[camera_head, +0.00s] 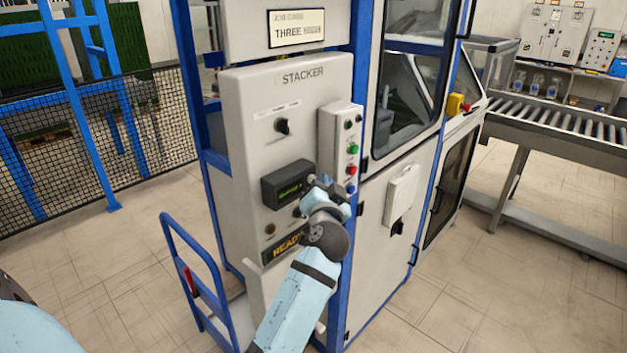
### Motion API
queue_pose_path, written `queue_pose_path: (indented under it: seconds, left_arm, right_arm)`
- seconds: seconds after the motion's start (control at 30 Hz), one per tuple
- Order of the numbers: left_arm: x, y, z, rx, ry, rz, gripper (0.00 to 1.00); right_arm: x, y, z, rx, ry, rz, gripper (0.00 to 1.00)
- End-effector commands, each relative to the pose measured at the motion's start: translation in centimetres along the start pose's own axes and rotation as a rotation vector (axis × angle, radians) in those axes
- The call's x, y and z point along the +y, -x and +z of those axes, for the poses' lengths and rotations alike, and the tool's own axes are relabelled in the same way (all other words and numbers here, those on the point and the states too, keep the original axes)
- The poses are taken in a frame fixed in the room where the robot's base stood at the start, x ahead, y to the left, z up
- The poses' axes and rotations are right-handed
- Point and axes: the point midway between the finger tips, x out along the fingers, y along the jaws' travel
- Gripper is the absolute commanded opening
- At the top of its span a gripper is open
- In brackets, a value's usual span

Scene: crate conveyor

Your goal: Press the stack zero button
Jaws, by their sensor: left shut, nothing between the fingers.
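The stacker panel (240,110) is a pale upright box marked "STACKER". A narrow side box (327,130) on its right edge carries a green button (353,149), a red button (351,170) and a blue button (350,188). A dark display box (275,190) with small green text sits lower on the panel. I cannot read which button is the stack zero button. My left gripper (324,182) is shut and empty, in front of the panel between the display box and the blue button. It hides part of the panel behind it; contact cannot be told. My right gripper is not in view.
A black rotary knob (283,126) is above the display, and an amber "READY" sign (283,248) below it. A blue rail frame (200,270) stands at lower left. The machine's door handle plate (401,195) and a roller conveyor (560,118) lie to the right.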

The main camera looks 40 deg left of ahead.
Motion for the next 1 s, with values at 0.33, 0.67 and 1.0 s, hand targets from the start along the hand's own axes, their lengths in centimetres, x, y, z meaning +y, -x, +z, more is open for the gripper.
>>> queue_pose_path:
  seconds: [0.33,0.67,1.0]
  left_arm:
    - [-0.21,-0.29,0.22,0.000,-0.001,-0.001,0.00]
    - [-0.41,-0.57,0.42,0.000,0.000,0.000,0.00]
    - [-0.43,-0.60,0.46,-0.001,0.000,0.000,0.00]
  right_arm:
    - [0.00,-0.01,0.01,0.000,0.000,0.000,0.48]
    - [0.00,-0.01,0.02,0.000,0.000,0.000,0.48]
    - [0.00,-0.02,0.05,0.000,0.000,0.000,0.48]
